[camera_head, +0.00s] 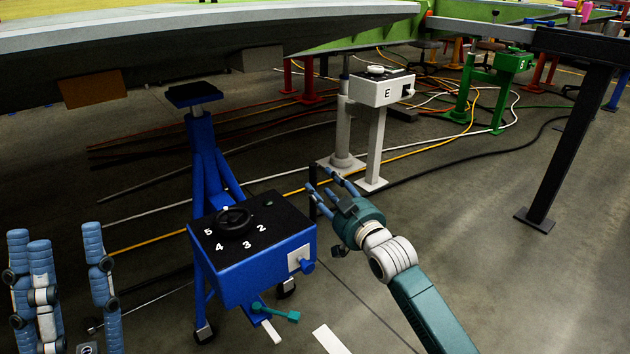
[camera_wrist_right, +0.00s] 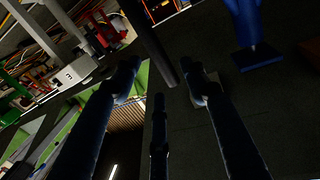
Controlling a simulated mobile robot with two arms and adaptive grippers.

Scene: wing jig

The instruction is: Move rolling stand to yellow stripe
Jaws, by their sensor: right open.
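The blue rolling stand (camera_head: 250,268) has a black top with a dial and numbers, a post with a flat dark pad, and casters on the floor. Its post and pad (camera_wrist_right: 255,57) appear at the upper right of the right wrist view. My right gripper (camera_head: 335,187) is open, just right of and behind the stand's box, apart from it. Its three fingers (camera_wrist_right: 160,95) show empty in the wrist view. My left gripper (camera_head: 66,240) is at the lower left, fingers up and spread, with nothing seen between them. I cannot make out a yellow stripe on the floor.
A grey stand marked E (camera_head: 384,92) and a green stand (camera_head: 512,62) stand behind. Cables (camera_head: 440,150) cross the floor. A dark table leg (camera_head: 572,145) is at right. The wing (camera_head: 180,40) overhangs the back left.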

